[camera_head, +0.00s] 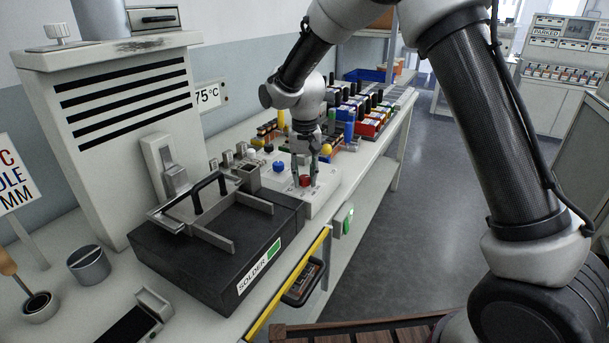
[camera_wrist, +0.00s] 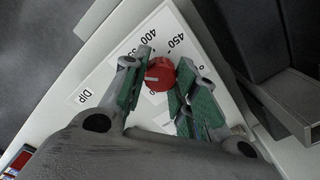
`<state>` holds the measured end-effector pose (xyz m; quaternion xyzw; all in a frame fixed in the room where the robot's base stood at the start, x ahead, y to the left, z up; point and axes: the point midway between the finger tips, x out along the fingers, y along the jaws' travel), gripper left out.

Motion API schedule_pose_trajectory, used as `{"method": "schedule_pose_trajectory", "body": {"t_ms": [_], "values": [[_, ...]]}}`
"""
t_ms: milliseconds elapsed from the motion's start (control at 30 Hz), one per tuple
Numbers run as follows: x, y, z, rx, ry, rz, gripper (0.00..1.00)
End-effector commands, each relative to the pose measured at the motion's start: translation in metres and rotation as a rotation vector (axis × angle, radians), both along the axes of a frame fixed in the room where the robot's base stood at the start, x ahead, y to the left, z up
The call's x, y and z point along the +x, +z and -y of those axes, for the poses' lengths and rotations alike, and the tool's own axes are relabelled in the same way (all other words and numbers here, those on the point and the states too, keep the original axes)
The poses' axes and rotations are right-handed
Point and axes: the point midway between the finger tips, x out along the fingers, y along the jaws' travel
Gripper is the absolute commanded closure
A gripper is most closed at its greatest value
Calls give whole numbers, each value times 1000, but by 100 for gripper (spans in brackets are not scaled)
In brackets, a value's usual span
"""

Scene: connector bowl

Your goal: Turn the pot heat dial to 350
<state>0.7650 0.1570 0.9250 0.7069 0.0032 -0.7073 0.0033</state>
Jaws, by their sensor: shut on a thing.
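The red heat dial (camera_head: 305,181) sits on a white control panel (camera_head: 322,197) beside the black solder pot (camera_head: 190,262). In the wrist view the round red dial (camera_wrist: 160,74) is between the green-padded fingers of my gripper (camera_wrist: 162,80), which is shut on it. My gripper (camera_head: 306,170) points down onto the dial in the head view. Printed numbers 400 and 450 show around the dial; another number to the left of 400 is partly hidden by a finger. A small pale mark shows on the dial, but I cannot tell surely which number it faces.
A blue knob (camera_head: 278,167) stands on the panel to the left of my gripper. A metal handle frame (camera_head: 210,205) rises over the solder pot. Coloured connector parts (camera_head: 372,118) crowd the bench behind. A green switch (camera_head: 347,218) is on the bench front.

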Motion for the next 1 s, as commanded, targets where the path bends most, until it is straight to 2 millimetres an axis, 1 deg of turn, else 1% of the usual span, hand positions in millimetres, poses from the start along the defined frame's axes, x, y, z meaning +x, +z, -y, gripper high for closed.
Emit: {"method": "schedule_pose_trajectory", "body": {"t_ms": [200, 400, 967, 1000], "values": [[1, 1, 0, 1, -127, 3, 95], [1, 1, 0, 1, -197, 3, 95], [1, 1, 0, 2, -228, 3, 95], [1, 1, 0, 2, -228, 3, 68]]}}
